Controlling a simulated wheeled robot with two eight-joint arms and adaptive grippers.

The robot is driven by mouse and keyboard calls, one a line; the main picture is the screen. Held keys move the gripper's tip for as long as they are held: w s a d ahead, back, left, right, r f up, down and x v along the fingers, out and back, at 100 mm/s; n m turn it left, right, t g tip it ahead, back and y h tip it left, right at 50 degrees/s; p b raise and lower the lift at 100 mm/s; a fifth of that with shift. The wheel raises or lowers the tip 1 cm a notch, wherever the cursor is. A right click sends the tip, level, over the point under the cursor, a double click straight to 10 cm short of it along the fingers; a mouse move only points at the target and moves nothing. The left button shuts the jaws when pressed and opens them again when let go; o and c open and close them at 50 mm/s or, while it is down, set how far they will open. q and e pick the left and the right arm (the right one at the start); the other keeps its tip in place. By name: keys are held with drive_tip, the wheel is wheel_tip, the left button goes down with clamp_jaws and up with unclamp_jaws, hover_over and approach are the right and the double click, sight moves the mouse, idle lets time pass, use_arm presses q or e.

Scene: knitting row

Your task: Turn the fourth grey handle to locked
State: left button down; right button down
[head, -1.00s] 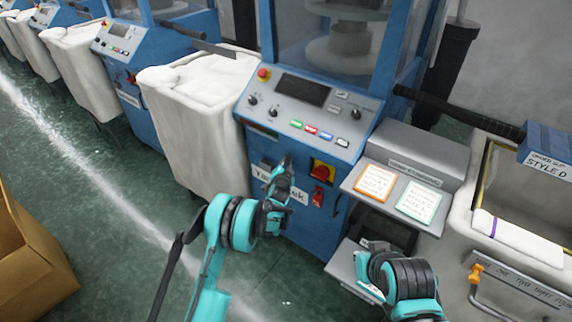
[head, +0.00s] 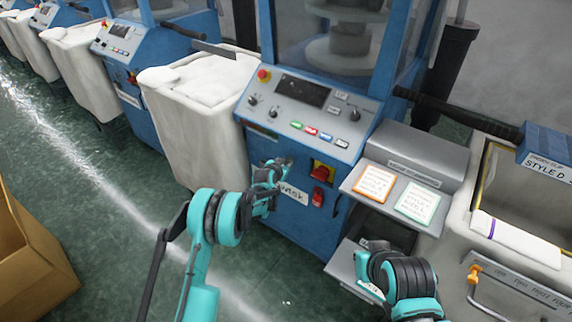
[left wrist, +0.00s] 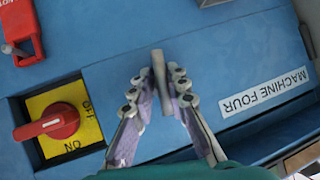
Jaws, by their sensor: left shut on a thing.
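The grey handle (left wrist: 160,78) is a short bar on the blue front of machine four, upright in the left wrist view. My left gripper (left wrist: 158,92) is shut on it, one finger on each side. In the head view my left gripper (head: 272,172) is at the blue machine front and hides the handle. The label MACHINE FOUR (left wrist: 264,92) appears upside down beside the handle. I see no locked mark. My right gripper (head: 364,266) is low in front of the grey shelf unit, and its jaw opening is unclear.
A red rotary switch (left wrist: 50,122) on a yellow plate and a red tag-like part (left wrist: 20,30) sit beside the handle. A control panel (head: 308,105) is above. A white fabric bin (head: 195,120) stands left, a cardboard box (head: 35,255) at lower left.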

use_arm(q)
drive_tip(key=shift+r+n+g+h, duration=0.1)
drive_tip(key=shift+n+g+h, duration=0.3)
drive_tip(key=shift+n, duration=0.1)
idle(0.3)
drive_tip(key=c, duration=1.5)
unclamp_jaws()
drive_tip(key=v, duration=1.2)
drive_tip(key=shift+w+a, duration=0.1)
drive_tip(key=shift+a, duration=0.05)
